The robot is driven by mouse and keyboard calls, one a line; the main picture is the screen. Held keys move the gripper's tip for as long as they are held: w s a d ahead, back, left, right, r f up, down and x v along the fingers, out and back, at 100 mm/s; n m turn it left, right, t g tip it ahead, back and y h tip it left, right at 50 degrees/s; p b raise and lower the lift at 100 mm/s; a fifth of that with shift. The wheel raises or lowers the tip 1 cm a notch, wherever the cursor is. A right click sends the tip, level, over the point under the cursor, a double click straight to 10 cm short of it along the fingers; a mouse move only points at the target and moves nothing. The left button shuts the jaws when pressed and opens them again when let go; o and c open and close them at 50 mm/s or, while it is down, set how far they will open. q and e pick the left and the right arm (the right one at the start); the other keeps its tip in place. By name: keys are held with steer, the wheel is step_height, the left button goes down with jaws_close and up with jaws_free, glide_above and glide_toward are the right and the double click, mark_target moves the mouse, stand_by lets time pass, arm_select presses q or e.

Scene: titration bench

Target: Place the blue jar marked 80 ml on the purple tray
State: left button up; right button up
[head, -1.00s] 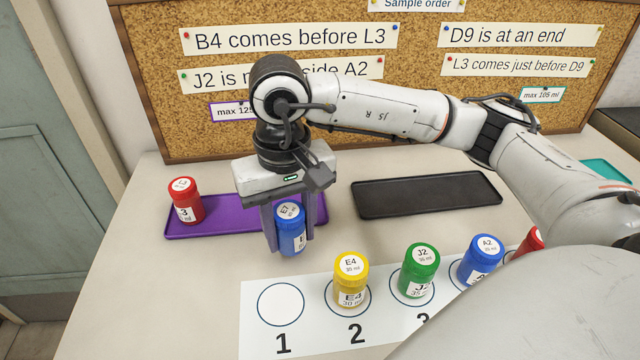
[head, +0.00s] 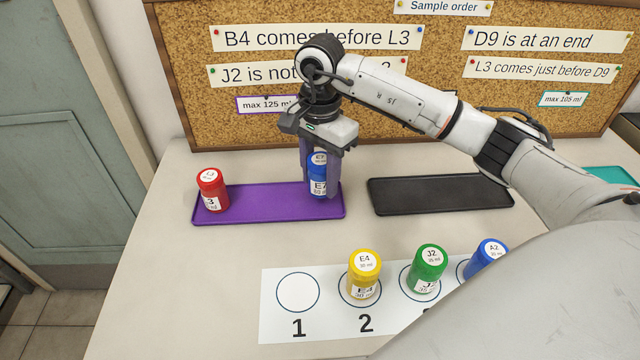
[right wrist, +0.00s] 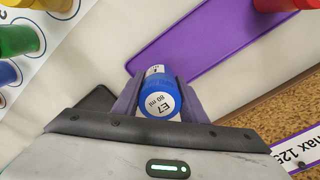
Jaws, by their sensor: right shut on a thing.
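The blue jar (head: 318,185), labelled E7, is between the fingers of my right gripper (head: 320,180), which is shut on it. In the right wrist view the lid of the blue jar (right wrist: 159,98) reads E7 and 80 ml. In the head view the jar is upright at the right end of the purple tray (head: 265,203). I cannot tell whether its base touches the tray. The purple tray (right wrist: 200,50) also shows in the right wrist view. My left gripper is not in view.
A red jar (head: 212,190) stands on the tray's left end. A black tray (head: 440,193) lies to the right. In front, a numbered white mat (head: 280,330) holds yellow (head: 364,275), green (head: 427,268) and blue A2 (head: 487,258) jars; its spot 1 is empty. A corkboard (head: 390,110) stands behind.

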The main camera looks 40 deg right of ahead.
steer(key=shift+f, duration=1.25)
steer(key=shift+f, duration=0.2)
steer(key=o, duration=1.1)
step_height(320, 180, up, 12)
steer(key=shift+r, duration=0.25)
